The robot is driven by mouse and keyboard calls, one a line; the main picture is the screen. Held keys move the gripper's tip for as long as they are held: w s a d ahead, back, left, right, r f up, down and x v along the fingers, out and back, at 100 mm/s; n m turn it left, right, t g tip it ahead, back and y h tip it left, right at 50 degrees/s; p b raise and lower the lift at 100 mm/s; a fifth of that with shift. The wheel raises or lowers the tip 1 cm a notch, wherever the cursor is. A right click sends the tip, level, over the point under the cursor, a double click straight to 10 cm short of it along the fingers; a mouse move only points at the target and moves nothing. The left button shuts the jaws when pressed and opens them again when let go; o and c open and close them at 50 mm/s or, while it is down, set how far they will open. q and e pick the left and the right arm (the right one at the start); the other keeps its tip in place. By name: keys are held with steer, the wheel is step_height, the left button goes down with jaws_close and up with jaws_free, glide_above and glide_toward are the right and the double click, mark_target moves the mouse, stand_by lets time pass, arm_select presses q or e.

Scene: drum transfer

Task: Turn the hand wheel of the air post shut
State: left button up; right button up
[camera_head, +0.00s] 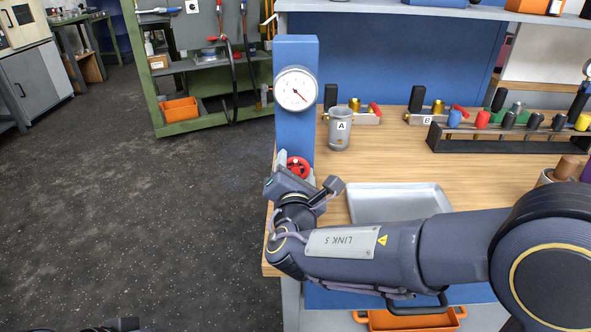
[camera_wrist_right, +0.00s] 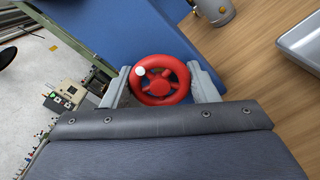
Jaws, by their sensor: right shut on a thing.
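The air post (camera_head: 296,130) is a blue upright column at the left end of the bench, with a round white gauge (camera_head: 296,89) with a red needle near its top. A red hand wheel (camera_head: 297,167) sits low on its front face. In the right wrist view the hand wheel (camera_wrist_right: 160,80) shows its spokes, hub and a white dot at its upper left rim. My right gripper (camera_wrist_right: 162,84) is shut on the hand wheel, one finger on each side of its rim. In the head view my wrist hides part of the wheel. My left gripper cannot be made out.
A grey cup marked A (camera_head: 340,130) stands close right of the post. A metal tray (camera_head: 398,203) lies on the wooden bench behind my right forearm. A black rack (camera_head: 505,140) with coloured knobs stands at the right. Open floor lies to the left.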

steer(key=shift+f, duration=0.1)
steer(key=o, duration=1)
steer(key=shift+c, duration=0.2)
steer(key=s, duration=0.8)
steer(key=shift+w, duration=0.1)
